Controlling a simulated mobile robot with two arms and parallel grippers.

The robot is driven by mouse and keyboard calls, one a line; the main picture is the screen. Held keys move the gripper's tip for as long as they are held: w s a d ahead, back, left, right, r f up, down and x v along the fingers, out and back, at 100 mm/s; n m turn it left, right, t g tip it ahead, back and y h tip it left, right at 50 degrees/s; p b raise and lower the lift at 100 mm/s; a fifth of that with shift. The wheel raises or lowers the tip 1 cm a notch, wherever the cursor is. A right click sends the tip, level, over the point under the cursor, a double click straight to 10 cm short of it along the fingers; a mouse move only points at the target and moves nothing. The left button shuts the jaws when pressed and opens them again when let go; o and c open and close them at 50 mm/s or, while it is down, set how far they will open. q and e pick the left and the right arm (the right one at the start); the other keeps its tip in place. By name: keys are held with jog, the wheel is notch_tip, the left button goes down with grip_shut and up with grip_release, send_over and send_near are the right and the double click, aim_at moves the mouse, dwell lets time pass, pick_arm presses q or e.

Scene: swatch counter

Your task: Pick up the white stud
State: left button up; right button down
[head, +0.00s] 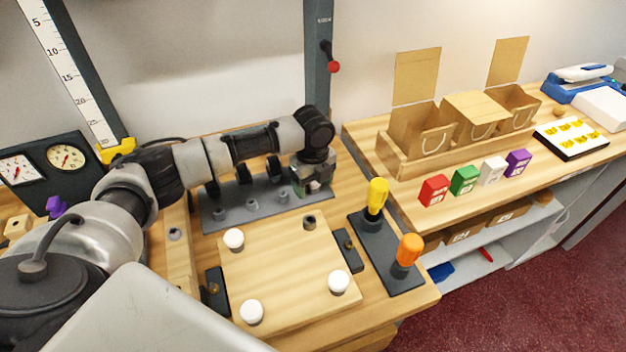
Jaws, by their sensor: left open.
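Three white studs stand on a light wooden board: one at the back left (234,239), one at the front left (251,313), one at the front right (339,281). At the back right of the board (285,265) is a small dark grey fitting (309,222) with no white top. My left gripper (312,186) points down behind that fitting, over the right end of a dark grey plate. It is open, apart from the white studs, and nothing shows held in it. Its fingertips are small and partly hidden by the wrist. My right gripper is out of view.
The dark plate (236,217) lies behind the board, with my left arm above it. Yellow (376,198) and orange (408,250) handles stand upright to the right. Red (433,190), green (464,180), white (491,171) and purple (517,162) blocks stand on the right counter.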

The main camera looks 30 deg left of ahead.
pick_arm(q)
jog(key=c, duration=1)
jog(key=shift+r, duration=0.1)
jog(key=shift+c, duration=0.2)
jog(key=shift+w+r, duration=0.1)
jog(key=shift+r, duration=0.5)
notch_tip(320, 180, up, 3)
jog(key=shift+f+b, duration=0.1)
jog(key=shift+b, duration=0.3)
jog(key=w+d+r, duration=0.1)
jog(key=d+r, duration=0.2)
jog(key=d, duration=0.2)
jog(key=w+d+r+b, duration=0.1)
jog(key=w+d+r, duration=0.1)
jog(key=d, duration=0.4)
jog(key=shift+w+r+b, duration=0.25)
jog(key=shift+r+b, duration=0.05)
jog(key=shift+r, duration=0.6)
